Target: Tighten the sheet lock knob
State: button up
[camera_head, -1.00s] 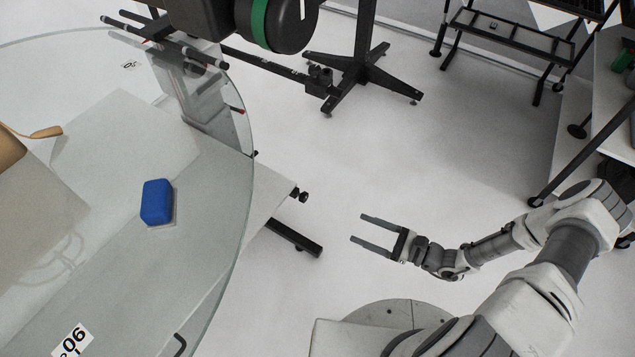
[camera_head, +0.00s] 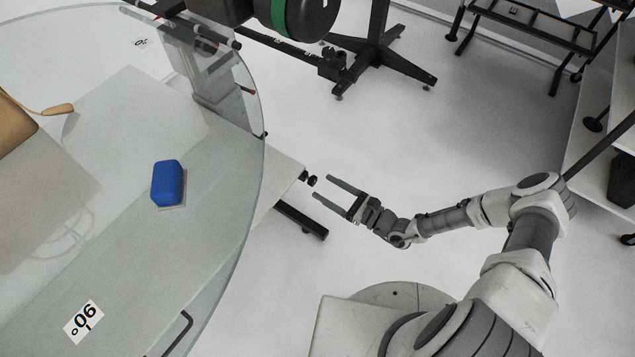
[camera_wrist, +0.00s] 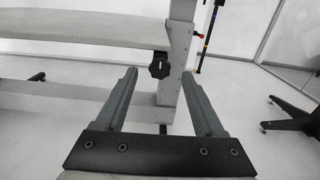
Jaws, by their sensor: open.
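The sheet lock knob is a small black lobed knob (camera_wrist: 159,65) under the edge of a pale sheet (camera_wrist: 95,32) in the wrist view. It lies ahead of my gripper (camera_wrist: 160,78), between the lines of its two fingers and a little above the tips. In the head view the knob (camera_head: 311,181) sits just outside the turntable's rim. My gripper (camera_head: 322,188) is open and empty there, its fingers pointing left toward the knob. A gap seems to remain between fingertips and knob, though its depth is hard to tell.
The round glass turntable (camera_head: 235,215) fills the left, with a blue block (camera_head: 168,184) on it. A black foot bar (camera_head: 302,219) lies below the knob. A black stand (camera_head: 375,55) is at the back.

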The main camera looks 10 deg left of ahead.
aim_at(315, 182)
jog(key=shift+x, duration=1.9)
grip_shut()
